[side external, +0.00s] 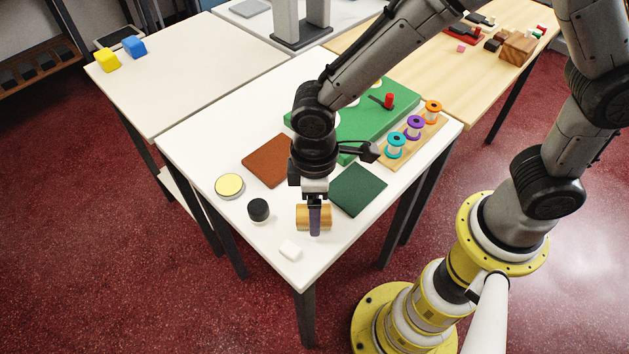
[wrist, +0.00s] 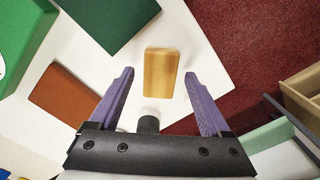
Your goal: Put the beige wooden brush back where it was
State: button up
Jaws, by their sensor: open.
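The beige wooden brush (side external: 304,222) lies on the white table near its front corner, partly hidden behind my gripper's finger in the side view. In the wrist view the brush (wrist: 161,73) is a plain wooden block with pale bristles along its far edge. My gripper (side external: 314,232) points down at the brush. In the wrist view my gripper (wrist: 159,76) is open, with a purple finger on each side of the brush and visible gaps between. I cannot tell how far the fingertips are above the table.
A black-lidded jar (side external: 258,209), a yellow-topped tin (side external: 229,184) and a small white block (side external: 291,250) stand near the brush. A dark green swatch (side external: 358,190) and a brown swatch (side external: 270,160) lie behind. A green board (side external: 385,118) and spool rack (side external: 418,148) are farther back.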

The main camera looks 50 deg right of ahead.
notch_tip(320, 180, up, 10)
jog(key=s+d+r+m+t+y, duration=0.1)
jog(key=d+r+m, duration=0.1)
jog(key=d+r, duration=0.3)
jog(key=s+d+r+m+t, duration=0.1)
jog(key=d+r+m, duration=0.15)
jog(key=d, duration=0.55)
jog(key=s+d+r+m+t+h, duration=0.1)
jog(key=s+d+m+t, duration=0.2)
jog(key=s+d, duration=0.6)
jog(key=shift+r+m+t, duration=0.15)
jog(key=shift+m+t, duration=0.15)
jog(key=shift+m, duration=0.45)
